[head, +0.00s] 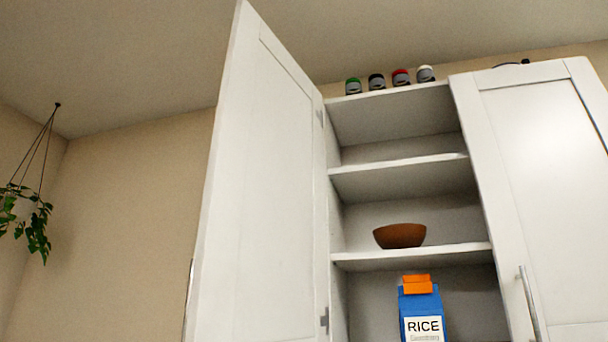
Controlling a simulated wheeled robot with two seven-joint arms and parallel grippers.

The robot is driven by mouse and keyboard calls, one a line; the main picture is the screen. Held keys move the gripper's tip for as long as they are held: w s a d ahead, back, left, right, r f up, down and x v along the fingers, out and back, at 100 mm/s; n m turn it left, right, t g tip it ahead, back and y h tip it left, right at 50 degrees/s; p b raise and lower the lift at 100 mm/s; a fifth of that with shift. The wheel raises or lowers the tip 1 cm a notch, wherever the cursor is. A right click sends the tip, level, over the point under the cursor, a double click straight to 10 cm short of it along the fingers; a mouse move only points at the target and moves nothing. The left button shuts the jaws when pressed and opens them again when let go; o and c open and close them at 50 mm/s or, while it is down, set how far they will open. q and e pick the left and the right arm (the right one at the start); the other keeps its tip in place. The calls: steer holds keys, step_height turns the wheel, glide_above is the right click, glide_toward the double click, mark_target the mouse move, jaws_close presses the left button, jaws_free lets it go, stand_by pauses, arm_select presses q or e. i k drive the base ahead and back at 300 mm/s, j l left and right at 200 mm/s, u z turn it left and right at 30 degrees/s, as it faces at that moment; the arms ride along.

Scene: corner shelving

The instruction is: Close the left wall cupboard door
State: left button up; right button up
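The left wall cupboard door (258,190) is white and panelled, and it stands wide open on the left of the cupboard, swung out toward me. Its hinges are on its right side, against the cupboard's left wall. A thin part of its handle (189,290) seems to show at its lower left edge. The open cupboard (400,167) has white shelves, with a brown bowl (400,236) on one and a blue rice carton (421,312) with an orange top below it. Neither of my grippers shows in the head view. The lower part of the door is cut off.
The right cupboard door (540,190) is shut, with a vertical bar handle (530,305). Several small jars (401,78) stand on top of the cupboard. A hanging plant (30,220) is at the far left, with bare wall between it and the open door.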

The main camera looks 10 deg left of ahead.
mark_target(258, 272)
steer(key=j+z, duration=0.9)
steer(key=k+j, duration=0.15)
steer(key=j, duration=0.25)
steer(key=k+j+z, duration=0.15)
steer(key=j, duration=0.3)
steer(key=k+j, duration=0.15)
steer(key=j, duration=0.25)
steer(key=k+j+z, duration=0.1)
steer(key=j, duration=0.3)
steer(key=k+j, duration=0.2)
steer(key=j, duration=0.15)
steer(key=z, duration=0.05)
